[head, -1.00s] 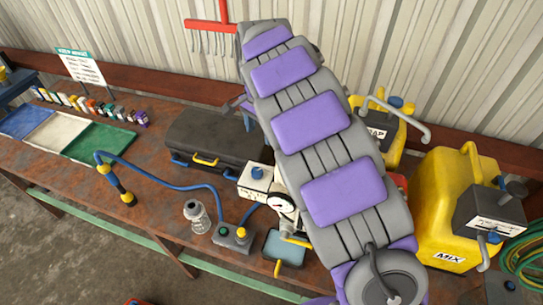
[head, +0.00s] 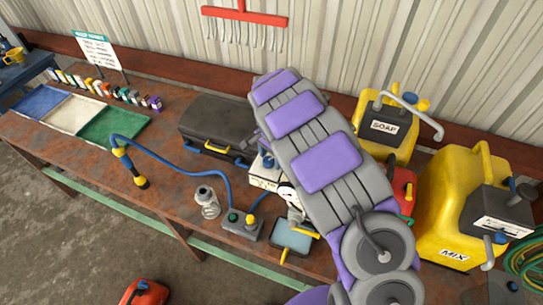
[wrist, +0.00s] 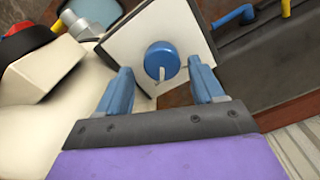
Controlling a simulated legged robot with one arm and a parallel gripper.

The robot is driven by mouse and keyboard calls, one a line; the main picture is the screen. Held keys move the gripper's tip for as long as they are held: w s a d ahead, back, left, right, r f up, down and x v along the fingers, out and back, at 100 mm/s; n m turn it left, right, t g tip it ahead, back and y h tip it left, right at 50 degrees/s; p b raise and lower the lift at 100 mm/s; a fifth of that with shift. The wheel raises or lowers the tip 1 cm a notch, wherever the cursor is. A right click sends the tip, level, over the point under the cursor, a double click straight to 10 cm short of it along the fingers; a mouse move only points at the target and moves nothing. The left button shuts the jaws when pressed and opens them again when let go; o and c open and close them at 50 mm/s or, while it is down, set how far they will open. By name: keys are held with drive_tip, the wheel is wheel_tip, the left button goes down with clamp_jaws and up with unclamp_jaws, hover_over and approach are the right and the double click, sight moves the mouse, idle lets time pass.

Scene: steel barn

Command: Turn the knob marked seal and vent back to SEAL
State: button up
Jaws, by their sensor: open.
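A round blue knob (wrist: 162,58) sits on the pale face of a box (wrist: 128,42) in the wrist view. A small light pointer shows at the knob's lower edge; I cannot read any marking. My gripper (wrist: 160,76) is open, with one blue finger to the left of the knob and the other to its right, both apart from it. In the head view the white box (head: 262,180) stands on the bench, and my arm covers part of it. My gripper's fingers are hidden there.
A dark case (head: 215,128) lies behind the box. Yellow SOAP (head: 385,135) and MIX (head: 437,215) containers stand to the right.

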drive_tip(key=shift+a+f, duration=0.45)
drive_tip(key=shift+a, duration=0.4)
drive_tip(key=shift+d+r, duration=0.1)
drive_tip(key=shift+d, duration=0.75)
drive_tip(key=c, duration=0.5)
drive_tip(key=shift+a, duration=0.3)
drive_tip(key=c, duration=0.6)
